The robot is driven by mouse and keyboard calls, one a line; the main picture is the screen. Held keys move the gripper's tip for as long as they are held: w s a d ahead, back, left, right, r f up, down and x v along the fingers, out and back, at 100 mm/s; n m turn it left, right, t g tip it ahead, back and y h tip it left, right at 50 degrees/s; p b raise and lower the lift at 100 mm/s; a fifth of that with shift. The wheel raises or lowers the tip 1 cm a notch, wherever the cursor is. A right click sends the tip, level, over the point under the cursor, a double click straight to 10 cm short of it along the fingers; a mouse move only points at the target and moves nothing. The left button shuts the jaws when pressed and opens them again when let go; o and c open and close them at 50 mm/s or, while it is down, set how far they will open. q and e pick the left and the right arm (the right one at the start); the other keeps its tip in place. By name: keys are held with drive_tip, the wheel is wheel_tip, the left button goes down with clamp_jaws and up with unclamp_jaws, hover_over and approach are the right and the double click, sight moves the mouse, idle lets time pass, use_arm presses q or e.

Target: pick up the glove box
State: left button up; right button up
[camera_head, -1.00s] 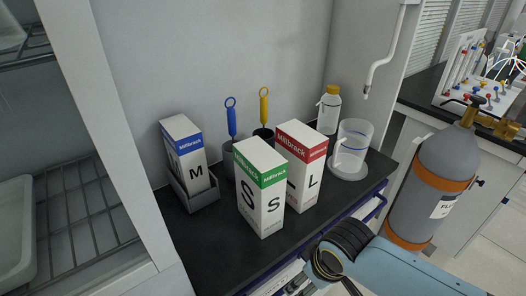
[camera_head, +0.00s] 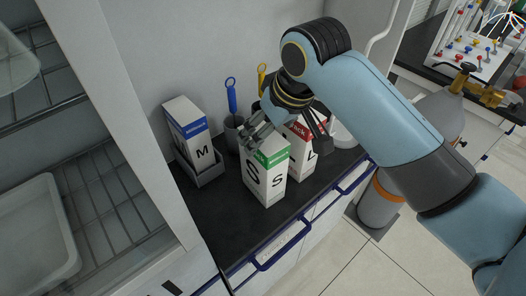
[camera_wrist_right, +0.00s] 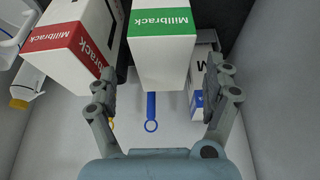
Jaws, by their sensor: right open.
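Three Millbrack glove boxes stand on the dark counter. The white box with the green band and S (camera_head: 264,175) is nearest the front. The red-banded L box (camera_head: 304,160) is behind it to the right. The blue-banded M box (camera_head: 188,132) stands in a grey holder at left. My right gripper (camera_head: 285,140) is open over the S box, one finger on each side of its top. In the right wrist view the green-banded box (camera_wrist_right: 162,38) lies between the open fingers (camera_wrist_right: 162,72), with no clear contact. The L box (camera_wrist_right: 75,40) is close beside the left finger. My left gripper is not in view.
A blue-handled tool (camera_head: 231,97) and a yellow-handled one (camera_head: 262,78) stand behind the boxes. A grey gas cylinder (camera_head: 380,200) stands right of the counter. A shelf unit (camera_head: 95,185) is at left. The counter's front left is clear.

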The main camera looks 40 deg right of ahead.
sight(263, 166)
drive_tip(key=p+x, duration=0.1)
drive_tip(key=x, duration=0.4)
drive_tip(key=shift+s+a+f, duration=0.1)
drive_tip(key=shift+a+f, duration=0.05)
drive_tip(key=shift+f, duration=0.05)
drive_tip(key=shift+c, duration=0.4)
clamp_jaws()
drive_tip(key=shift+r, duration=0.1)
